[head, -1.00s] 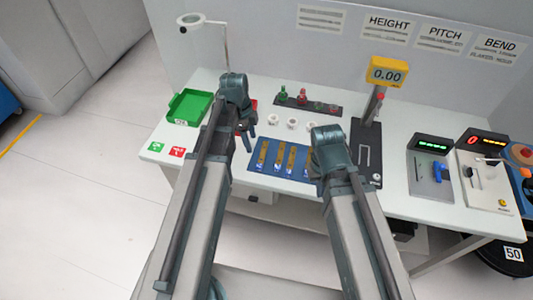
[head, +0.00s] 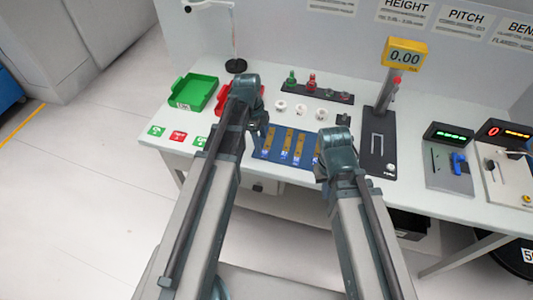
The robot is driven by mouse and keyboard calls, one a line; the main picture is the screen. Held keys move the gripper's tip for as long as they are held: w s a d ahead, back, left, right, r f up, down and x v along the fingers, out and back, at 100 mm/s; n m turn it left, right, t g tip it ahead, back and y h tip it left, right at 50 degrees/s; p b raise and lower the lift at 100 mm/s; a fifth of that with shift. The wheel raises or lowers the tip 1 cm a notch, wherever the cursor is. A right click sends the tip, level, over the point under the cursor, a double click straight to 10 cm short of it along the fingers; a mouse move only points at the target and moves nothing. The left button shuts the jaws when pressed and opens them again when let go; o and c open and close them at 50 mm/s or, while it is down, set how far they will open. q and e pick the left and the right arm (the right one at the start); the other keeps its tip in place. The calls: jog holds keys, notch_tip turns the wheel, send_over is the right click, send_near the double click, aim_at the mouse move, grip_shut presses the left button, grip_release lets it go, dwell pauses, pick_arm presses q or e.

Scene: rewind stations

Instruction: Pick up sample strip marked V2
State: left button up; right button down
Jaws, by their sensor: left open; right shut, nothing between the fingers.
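Several narrow gold sample strips lie side by side on a dark blue mat (head: 258,153) on the table. One strip (head: 286,142) is near the mat's middle. Small labels sit at the strips' near ends, too small to read, so I cannot tell which is V2. My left gripper (head: 257,132) is open and empty, above the mat's left edge beside the leftmost strip (head: 269,141). My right gripper (head: 321,172) is shut and empty by the mat's right end, where my arm hides part of the rightmost strip.
A green tray (head: 193,92) and a partly hidden red tray (head: 222,100) stand at left. White round pieces (head: 301,109) sit behind the mat, with a dark rack (head: 335,97) beyond. A height gauge (head: 404,55) reading 0.00 stands right. The table's front edge is close.

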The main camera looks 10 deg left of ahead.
aim_at(264, 152)
pick_arm(q)
jog(key=shift+d+f+b, duration=0.2)
jog(key=shift+f+b, duration=0.65)
jog(key=shift+f, duration=0.05)
jog(key=shift+d+f+b, duration=0.2)
jog(key=shift+f+b, duration=0.65)
jog(key=shift+f, duration=0.05)
jog(key=shift+d+f+b, duration=0.2)
jog(key=shift+f+b, duration=0.65)
jog(key=shift+f, duration=0.05)
jog(key=shift+s+r, duration=0.1)
jog(key=shift+r, duration=0.05)
jog(key=shift+c, duration=0.3)
grip_shut()
